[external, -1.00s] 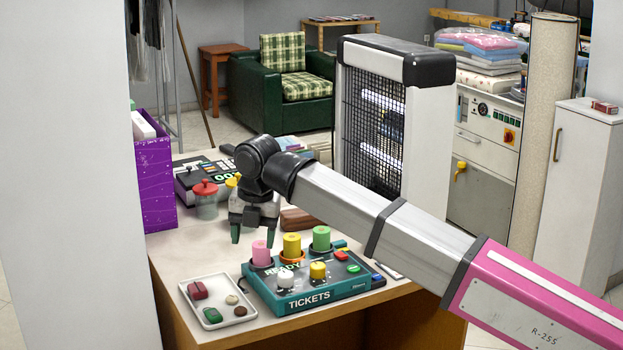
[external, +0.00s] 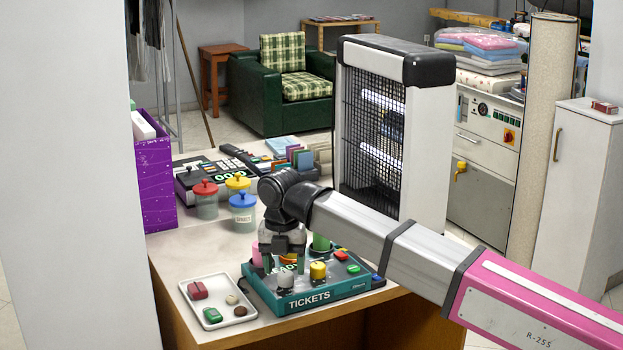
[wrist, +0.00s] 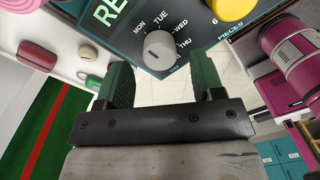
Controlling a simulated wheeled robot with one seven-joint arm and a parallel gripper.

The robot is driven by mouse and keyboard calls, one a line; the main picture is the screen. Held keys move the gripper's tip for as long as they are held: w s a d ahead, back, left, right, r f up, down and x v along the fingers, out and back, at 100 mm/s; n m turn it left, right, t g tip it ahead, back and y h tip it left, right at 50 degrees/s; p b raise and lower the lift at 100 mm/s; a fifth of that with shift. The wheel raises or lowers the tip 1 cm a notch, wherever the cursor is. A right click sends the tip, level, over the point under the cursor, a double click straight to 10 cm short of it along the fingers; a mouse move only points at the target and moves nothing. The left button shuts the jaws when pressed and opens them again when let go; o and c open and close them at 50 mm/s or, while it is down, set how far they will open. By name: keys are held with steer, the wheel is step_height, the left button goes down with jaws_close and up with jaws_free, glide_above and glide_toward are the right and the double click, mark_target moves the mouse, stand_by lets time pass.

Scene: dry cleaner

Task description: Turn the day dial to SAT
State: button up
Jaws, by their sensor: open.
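The day dial is a pale grey-white knob (external: 285,281) at the front left of the teal TICKETS machine (external: 345,289). In the wrist view the dial (wrist: 158,47) has MON, TUE, WED and THU printed around it; I cannot read a SAT mark there. Which day the knob points to is too small to tell. My gripper (external: 283,265) is over the machine, just above and behind the dial. In the wrist view its two green fingers (wrist: 163,76) are apart with nothing between them, and the dial lies just beyond their tips.
A yellow knob (external: 318,271) sits right of the dial. Pink (external: 257,254) and green (external: 321,243) rolls stand close around my gripper. A white tray (external: 246,314) with small items lies left of the machine. Lidded jars (external: 242,214) stand behind. The counter between is clear.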

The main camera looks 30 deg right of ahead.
steer(key=shift+f, duration=1.15)
steer(key=shift+c, duration=0.3)
steer(key=c, duration=0.9)
